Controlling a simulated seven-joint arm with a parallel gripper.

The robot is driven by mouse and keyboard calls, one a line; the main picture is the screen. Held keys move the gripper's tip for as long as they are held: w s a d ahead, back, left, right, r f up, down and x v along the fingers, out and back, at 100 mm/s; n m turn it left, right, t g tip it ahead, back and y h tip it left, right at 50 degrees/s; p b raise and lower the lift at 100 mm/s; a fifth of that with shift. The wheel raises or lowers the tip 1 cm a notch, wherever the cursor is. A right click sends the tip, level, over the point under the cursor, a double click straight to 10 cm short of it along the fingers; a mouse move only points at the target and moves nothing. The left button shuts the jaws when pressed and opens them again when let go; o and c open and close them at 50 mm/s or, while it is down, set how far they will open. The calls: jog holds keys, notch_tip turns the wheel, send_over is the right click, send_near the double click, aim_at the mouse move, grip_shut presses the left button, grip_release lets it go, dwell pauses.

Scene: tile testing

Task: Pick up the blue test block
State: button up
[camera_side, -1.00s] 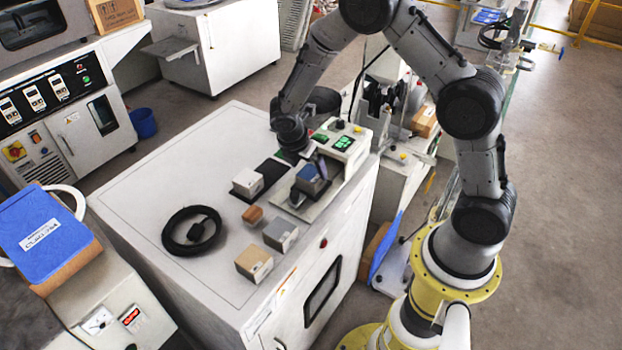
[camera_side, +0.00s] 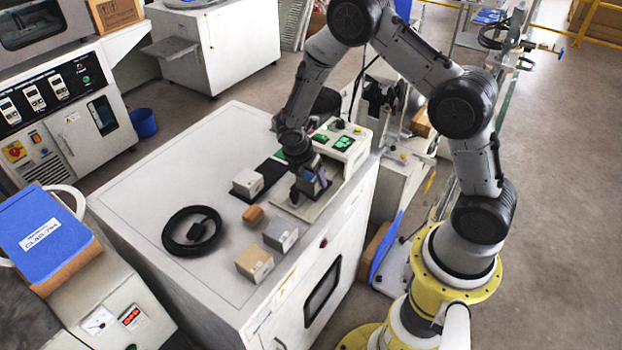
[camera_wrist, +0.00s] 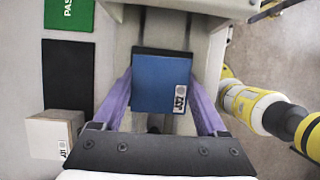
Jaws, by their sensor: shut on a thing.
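The blue test block (camera_wrist: 158,84) lies between the two purple fingers of my gripper (camera_wrist: 160,100) in the wrist view, with a white label at its lower right corner. The fingers are shut on its two sides. In the side view my gripper (camera_side: 308,184) is over the light plate of the small tester (camera_side: 340,145), and the block (camera_side: 311,175) is partly hidden by the fingers. I cannot tell whether the block is clear of the surface under it.
A grey block (camera_side: 280,234), a tan block (camera_side: 254,263) and a small brown block (camera_side: 253,215) stand nearer the front. A coiled black cable (camera_side: 192,231) lies at left.

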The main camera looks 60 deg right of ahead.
grip_shut()
jog(key=shift+r, duration=0.2)
